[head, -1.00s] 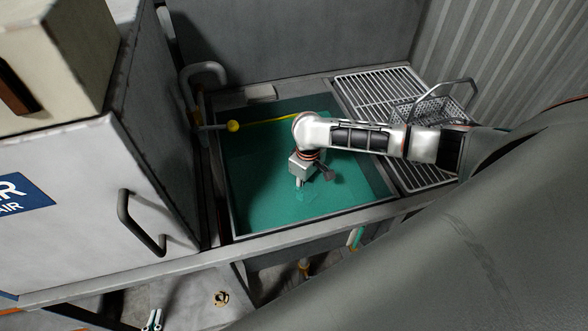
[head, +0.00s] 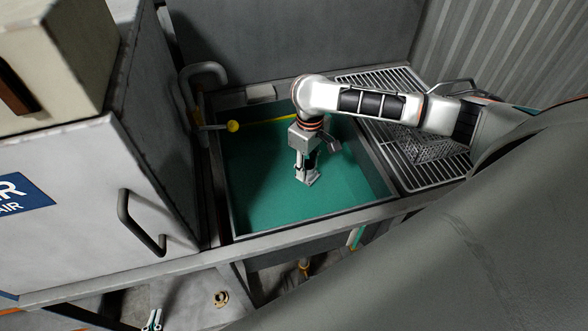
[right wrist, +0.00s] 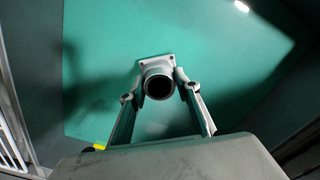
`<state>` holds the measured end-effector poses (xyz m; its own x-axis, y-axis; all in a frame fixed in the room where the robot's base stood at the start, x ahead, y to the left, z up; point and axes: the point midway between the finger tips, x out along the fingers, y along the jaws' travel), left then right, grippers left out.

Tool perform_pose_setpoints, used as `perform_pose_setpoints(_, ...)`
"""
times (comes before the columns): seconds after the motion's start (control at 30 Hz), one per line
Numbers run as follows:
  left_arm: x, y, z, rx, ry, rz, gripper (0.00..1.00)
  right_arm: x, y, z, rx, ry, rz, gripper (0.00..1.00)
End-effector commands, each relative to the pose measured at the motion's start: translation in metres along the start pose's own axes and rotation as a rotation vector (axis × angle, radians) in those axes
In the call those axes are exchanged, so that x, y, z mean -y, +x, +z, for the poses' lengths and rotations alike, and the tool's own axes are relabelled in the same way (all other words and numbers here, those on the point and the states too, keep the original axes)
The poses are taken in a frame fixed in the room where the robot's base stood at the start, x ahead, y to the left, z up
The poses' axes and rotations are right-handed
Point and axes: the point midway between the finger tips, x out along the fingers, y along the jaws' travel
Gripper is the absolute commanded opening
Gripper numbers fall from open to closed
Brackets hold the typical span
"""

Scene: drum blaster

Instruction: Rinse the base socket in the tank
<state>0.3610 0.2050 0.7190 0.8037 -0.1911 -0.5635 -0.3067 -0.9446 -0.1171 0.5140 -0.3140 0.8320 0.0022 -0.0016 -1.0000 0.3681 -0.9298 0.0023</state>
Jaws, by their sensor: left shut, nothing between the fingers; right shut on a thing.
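The tank (head: 384,190) is a square metal basin of green liquid, in the middle of the head view. My right gripper (head: 304,167) reaches over it from the right, pointing down. It is shut on the base socket (head: 309,179), a small grey piece that appears to hang above the liquid. In the right wrist view the base socket (right wrist: 157,66) shows a round dark opening and a flat square flange, between the two fingers. My left gripper (head: 152,320) is low at the bottom left edge of the head view, shut and empty, away from the tank.
A wire drain rack (head: 375,83) with a mesh basket (head: 430,148) lies right of the tank. A yellow ball (head: 233,126) on a rod sits at the tank's left edge. A grey cabinet (head: 85,190) with a dark handle stands left.

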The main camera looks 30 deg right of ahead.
Motion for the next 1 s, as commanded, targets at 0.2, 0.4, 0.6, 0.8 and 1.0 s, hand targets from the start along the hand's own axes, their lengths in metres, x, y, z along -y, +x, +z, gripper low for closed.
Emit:
perform_pose_setpoints(0.2, 0.000, 0.000, 0.000, 0.000, 0.000, 0.000, 0.00, -0.001, -0.025, -0.001, -0.003, 0.000, 0.001, 0.06)
perform_pose_setpoints(0.4, 0.000, 0.000, 0.000, 0.000, 0.000, 0.000, 0.00, -0.001, -0.047, -0.001, -0.004, 0.001, 0.001, 0.06)
perform_pose_setpoints(0.6, 0.000, 0.000, 0.000, 0.000, 0.000, 0.000, 0.00, -0.001, -0.068, -0.001, -0.003, 0.001, 0.001, 0.06)
perform_pose_setpoints(0.8, 0.000, 0.000, 0.000, 0.000, 0.000, 0.000, 0.00, -0.001, -0.090, -0.001, -0.003, 0.000, 0.000, 0.06)
perform_pose_setpoints(1.0, 0.000, 0.000, 0.000, 0.000, 0.000, 0.000, 0.00, -0.001, -0.112, -0.001, -0.003, 0.000, 0.001, 0.06)
